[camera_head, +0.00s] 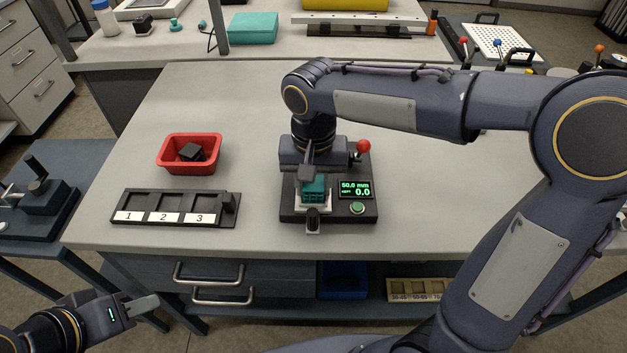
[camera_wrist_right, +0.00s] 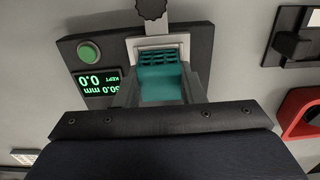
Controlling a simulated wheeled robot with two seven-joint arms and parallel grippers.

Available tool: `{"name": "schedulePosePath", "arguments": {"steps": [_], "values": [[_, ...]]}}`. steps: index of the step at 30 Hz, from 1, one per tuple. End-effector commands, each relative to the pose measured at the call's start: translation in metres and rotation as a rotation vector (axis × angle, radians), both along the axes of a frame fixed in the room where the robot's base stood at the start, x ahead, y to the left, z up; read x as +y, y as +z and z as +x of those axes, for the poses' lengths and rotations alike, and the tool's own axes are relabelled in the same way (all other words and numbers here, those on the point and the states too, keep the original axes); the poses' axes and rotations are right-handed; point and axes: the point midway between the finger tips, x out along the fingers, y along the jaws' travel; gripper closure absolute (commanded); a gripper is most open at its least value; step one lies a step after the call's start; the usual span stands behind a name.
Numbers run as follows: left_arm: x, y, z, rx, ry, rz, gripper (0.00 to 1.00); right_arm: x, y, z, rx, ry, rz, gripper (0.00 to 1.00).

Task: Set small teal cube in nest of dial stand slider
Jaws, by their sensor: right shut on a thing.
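The small teal cube (camera_head: 314,188) with a lattice face is at the dial stand (camera_head: 287,212), over the pale nest of the slider (camera_head: 327,206). In the right wrist view the cube (camera_wrist_right: 162,80) sits between the two fingers of my right gripper (camera_wrist_right: 160,92), next to the pale nest wall (camera_wrist_right: 160,41). My right gripper (camera_head: 312,184) is shut on the cube from above. I cannot tell whether the cube touches the nest floor. My left gripper (camera_head: 141,306) is low at the left, away from the table; its finger gap is not clear.
The stand has a display (camera_head: 355,189), a green button (camera_head: 357,208) and a red-knobbed lever (camera_head: 363,147). A red bin (camera_head: 190,139) with a dark block and a numbered tray (camera_head: 175,193) lie to the left. The table (camera_head: 250,100) is clear behind the bin.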

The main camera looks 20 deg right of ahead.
Motion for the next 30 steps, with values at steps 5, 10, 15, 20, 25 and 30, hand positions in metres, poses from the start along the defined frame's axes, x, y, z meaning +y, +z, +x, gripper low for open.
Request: {"name": "schedulePosePath", "arguments": {"steps": [5,10,15,20,25,30], "values": [[0.0000,0.0001,0.0000,0.000,0.000,0.000,0.64,0.0001,0.0001,0.0000,0.000,0.000,0.000,0.84],[0.0001,0.0001,0.0000,0.000,0.000,0.000,0.64,0.0001,0.0002,0.0000,0.000,0.000,0.000,0.52],[0.0000,0.0001,0.0000,0.000,0.000,0.000,0.64,0.0001,0.0002,0.0001,0.000,0.000,0.000,0.39],[0.0000,0.0001,0.0000,0.000,0.000,0.000,0.64,0.0001,0.0002,0.0001,0.000,0.000,0.000,0.35],[0.0000,0.0001,0.0000,0.000,0.000,0.000,0.64,0.0001,0.0002,0.0001,0.000,0.000,0.000,0.17],[0.0000,0.0001,0.0000,0.000,0.000,0.000,0.64,0.0001,0.0002,0.0001,0.000,0.000,0.000,0.17]]}}
